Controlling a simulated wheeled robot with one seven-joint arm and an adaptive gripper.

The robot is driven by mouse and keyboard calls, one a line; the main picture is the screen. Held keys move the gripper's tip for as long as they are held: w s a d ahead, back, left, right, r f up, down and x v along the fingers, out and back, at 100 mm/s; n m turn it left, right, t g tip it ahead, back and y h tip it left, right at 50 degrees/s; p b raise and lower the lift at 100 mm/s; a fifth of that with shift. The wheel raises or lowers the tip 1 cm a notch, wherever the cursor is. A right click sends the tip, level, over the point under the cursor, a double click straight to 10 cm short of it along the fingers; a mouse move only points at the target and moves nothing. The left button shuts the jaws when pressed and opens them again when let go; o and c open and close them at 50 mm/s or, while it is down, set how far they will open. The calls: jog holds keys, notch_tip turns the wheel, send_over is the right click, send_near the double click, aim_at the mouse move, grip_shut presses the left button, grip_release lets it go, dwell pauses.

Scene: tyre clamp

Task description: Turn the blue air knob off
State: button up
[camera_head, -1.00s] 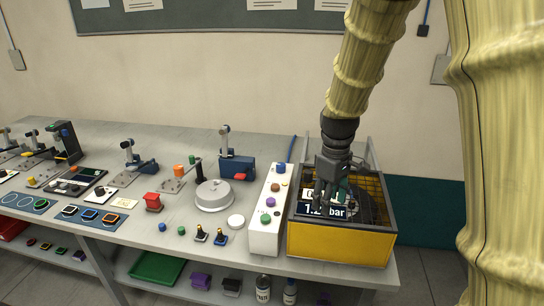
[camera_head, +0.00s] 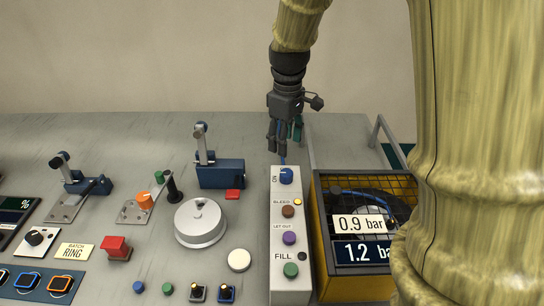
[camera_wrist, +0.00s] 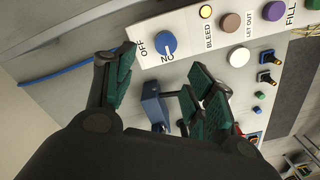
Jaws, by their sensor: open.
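The blue air knob (camera_head: 286,175) sits at the far end of the white control panel (camera_head: 283,262). In the wrist view the same knob (camera_wrist: 166,43) shows a white mark, seemingly towards the ON label, with OFF beside it. My gripper (camera_head: 284,132) is above and just behind the knob in the head view, fingers pointing down. In the wrist view my gripper (camera_wrist: 163,62) has its green-padded fingers spread, with the knob beyond the gap between them. It holds nothing, and I see no contact with the knob.
Brown BLEED (camera_head: 288,211), purple LET OUT (camera_head: 289,237) and green FILL (camera_head: 290,270) buttons line the panel. A yellow-framed cage (camera_head: 326,238) with 0.9 bar and 1.2 bar readouts stands to its right. A blue lever clamp (camera_head: 221,172) and a round grey lid (camera_head: 200,222) stand left.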

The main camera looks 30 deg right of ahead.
aim_at(286, 171)
jog(key=f, duration=0.2)
jog(key=f+p, duration=0.1)
jog(key=f, duration=0.2)
jog(key=f+p, duration=0.1)
jog(key=f, duration=0.2)
jog(key=shift+s+f, duration=0.2)
jog(key=shift+s, duration=0.15)
jog(key=shift+s+f, duration=0.25)
jog(key=shift+s, duration=0.5)
jog(key=shift+f, duration=0.2)
jog(key=shift+w+f, duration=0.5)
jog(key=shift+w, duration=0.05)
jog(key=shift+s+r, duration=0.2)
jog(key=shift+s, duration=0.15)
jog(key=shift+c, duration=0.7)
jog(key=shift+w, duration=0.1)
jog(key=c, duration=0.9)
